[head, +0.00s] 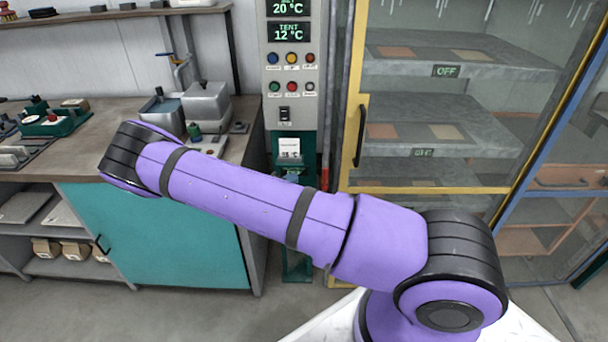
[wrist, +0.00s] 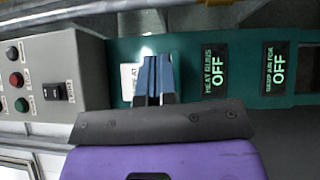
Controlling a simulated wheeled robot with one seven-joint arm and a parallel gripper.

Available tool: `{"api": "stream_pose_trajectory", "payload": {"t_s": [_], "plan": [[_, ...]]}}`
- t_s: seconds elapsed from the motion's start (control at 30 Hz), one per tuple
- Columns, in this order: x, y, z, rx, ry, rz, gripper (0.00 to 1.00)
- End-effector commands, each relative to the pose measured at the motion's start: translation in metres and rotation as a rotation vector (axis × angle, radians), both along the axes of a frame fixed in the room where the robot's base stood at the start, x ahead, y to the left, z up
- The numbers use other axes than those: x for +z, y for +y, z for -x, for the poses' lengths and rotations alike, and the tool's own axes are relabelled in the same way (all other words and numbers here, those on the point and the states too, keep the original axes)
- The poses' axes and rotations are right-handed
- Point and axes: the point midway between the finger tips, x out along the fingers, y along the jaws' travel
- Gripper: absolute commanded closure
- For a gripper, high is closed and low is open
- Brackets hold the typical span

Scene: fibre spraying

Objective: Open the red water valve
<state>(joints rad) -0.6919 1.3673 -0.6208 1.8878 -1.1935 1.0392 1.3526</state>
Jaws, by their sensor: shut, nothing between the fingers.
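I cannot make out a red water valve in either view. A small blue valve-like handle (head: 180,62) shows on the wall behind the sink area in the head view. My gripper (wrist: 155,62) shows in the wrist view with its two blue-grey fingers together and empty. The fingers are in front of a green panel (wrist: 190,75), partly covering a white label (wrist: 130,80); I cannot tell whether they touch it. In the head view my purple arm crosses the middle and hides the lower part of the green column.
A grey control box (head: 291,70) with buttons and a switch stands above the green column. A yellow-framed glass cabinet (head: 357,120) is on the right. A workbench (head: 85,160) with a teal door (head: 165,235) is on the left. Two "OFF" displays (wrist: 217,78) (wrist: 279,70) show beside the fingers.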

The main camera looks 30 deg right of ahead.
Motion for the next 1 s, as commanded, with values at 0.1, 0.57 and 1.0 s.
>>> {"api": "stream_pose_trajectory", "payload": {"t_s": [0.1, 0.57, 1.0], "plan": [[0.0, 0.02, 0.004, 0.002, 0.0, -0.001, 1.0], [0.0, 0.042, 0.008, 0.0, 0.001, 0.001, 1.0], [0.003, 0.042, 0.009, -0.01, -0.001, -0.01, 1.0]]}}
